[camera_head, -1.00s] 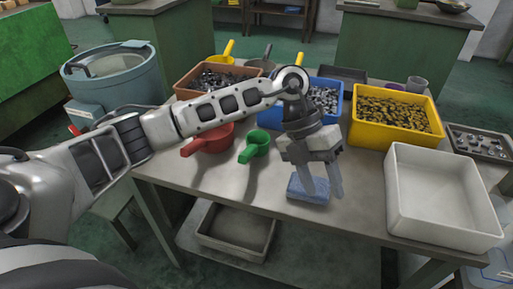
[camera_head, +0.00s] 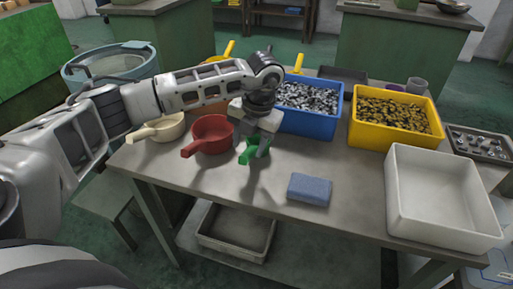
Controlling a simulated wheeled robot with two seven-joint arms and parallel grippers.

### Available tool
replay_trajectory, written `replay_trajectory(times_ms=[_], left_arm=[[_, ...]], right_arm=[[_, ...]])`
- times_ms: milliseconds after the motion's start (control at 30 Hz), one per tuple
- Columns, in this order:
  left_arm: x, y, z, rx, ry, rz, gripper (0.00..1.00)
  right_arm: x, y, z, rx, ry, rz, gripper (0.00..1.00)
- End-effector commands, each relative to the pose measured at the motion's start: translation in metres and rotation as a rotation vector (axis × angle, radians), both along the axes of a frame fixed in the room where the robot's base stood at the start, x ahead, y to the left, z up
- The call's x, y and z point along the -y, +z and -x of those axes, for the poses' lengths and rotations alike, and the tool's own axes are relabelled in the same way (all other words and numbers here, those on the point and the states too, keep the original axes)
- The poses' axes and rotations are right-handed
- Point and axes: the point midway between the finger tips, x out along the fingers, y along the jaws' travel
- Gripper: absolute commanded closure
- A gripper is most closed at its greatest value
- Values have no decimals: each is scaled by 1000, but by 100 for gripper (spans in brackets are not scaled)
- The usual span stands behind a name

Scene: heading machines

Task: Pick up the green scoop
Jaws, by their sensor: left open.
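The green scoop (camera_head: 247,157) lies on the table (camera_head: 237,192), between the red scoop and the blue bin. My left gripper (camera_head: 252,150) is right over it, pointing down, with its fingers open around or just above the scoop. I cannot tell whether the fingers touch it. The gripper hides much of the scoop's bowl, and part of its handle shows between the fingers. My right gripper is not in view.
A red scoop (camera_head: 209,134) and a cream scoop (camera_head: 159,128) lie to the left. A blue sponge (camera_head: 310,189) lies to the right. Behind stand a blue bin (camera_head: 309,121) and a yellow bin (camera_head: 396,142) of parts. An empty white bin (camera_head: 440,222) is at the right.

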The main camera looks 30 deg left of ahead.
Motion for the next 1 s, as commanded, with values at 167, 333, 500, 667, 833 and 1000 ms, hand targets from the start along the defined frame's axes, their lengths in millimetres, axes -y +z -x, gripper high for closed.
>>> replay_trajectory(times_ms=[167, 333, 500, 667, 833, 1000], left_arm=[[-1, -15, 1, -3, 1, -1, 53], [-2, -42, 2, -3, 1, -1, 53], [-4, -54, 2, 0, 0, 1, 53], [-4, -54, 2, 0, -1, 1, 53], [-4, -54, 2, 0, -1, 1, 86], [-4, -54, 2, 1, 0, 1, 100]], right_arm=[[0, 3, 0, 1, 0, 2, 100], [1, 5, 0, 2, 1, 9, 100], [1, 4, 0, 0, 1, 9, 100], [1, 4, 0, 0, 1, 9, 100], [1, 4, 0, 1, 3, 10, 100], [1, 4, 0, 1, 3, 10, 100]])
